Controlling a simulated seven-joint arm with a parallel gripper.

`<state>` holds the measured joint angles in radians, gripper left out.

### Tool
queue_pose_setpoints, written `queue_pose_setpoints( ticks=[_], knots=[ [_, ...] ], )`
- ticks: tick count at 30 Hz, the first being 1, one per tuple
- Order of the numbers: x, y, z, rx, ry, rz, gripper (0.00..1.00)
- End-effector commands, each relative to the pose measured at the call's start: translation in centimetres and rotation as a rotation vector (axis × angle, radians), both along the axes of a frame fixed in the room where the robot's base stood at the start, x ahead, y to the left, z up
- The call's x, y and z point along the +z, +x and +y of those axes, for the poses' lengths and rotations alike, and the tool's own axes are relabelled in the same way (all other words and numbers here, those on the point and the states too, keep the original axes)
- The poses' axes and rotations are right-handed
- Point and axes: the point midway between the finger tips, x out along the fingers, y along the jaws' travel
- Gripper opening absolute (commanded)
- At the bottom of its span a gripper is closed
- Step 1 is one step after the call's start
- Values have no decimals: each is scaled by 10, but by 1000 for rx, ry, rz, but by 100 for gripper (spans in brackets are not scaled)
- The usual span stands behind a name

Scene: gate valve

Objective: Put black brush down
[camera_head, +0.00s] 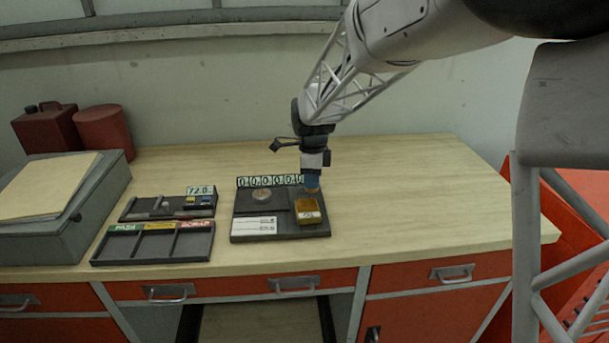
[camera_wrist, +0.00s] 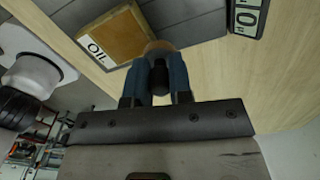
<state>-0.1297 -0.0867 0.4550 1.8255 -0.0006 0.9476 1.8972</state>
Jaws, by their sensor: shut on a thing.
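My gripper (camera_head: 312,184) has blue fingers and points down over the right part of the dark board (camera_head: 238,222) on the bench. In the wrist view, my gripper (camera_wrist: 159,80) is shut on the black brush (camera_wrist: 158,76), whose dark handle sits between the blue fingers. A tan tip shows beyond it, and it also shows just below the fingers in the head view. The brush is just behind the amber block (camera_head: 309,207), which appears as a block labelled OIL (camera_wrist: 116,38) in the wrist view. I cannot tell whether the tip touches anything.
The board carries a number strip (camera_head: 270,181), a round metal piece (camera_head: 261,195) and a white card (camera_head: 254,226). A compartment tray (camera_head: 152,255) and a panel reading 72.0 (camera_head: 170,204) lie left. The bench's right side is clear (camera_head: 430,190).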

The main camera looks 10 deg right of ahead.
Motion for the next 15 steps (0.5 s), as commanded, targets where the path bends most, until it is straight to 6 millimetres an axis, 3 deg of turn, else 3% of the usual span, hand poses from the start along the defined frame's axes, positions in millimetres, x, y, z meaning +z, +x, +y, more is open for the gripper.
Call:
queue_pose_setpoints(
  ticks=[9, 15],
  knots=[
    [-4, 42, 5, 0, 0, 0, 1],
    [-5, 53, 7, 0, 0, 0, 1]
  ],
)
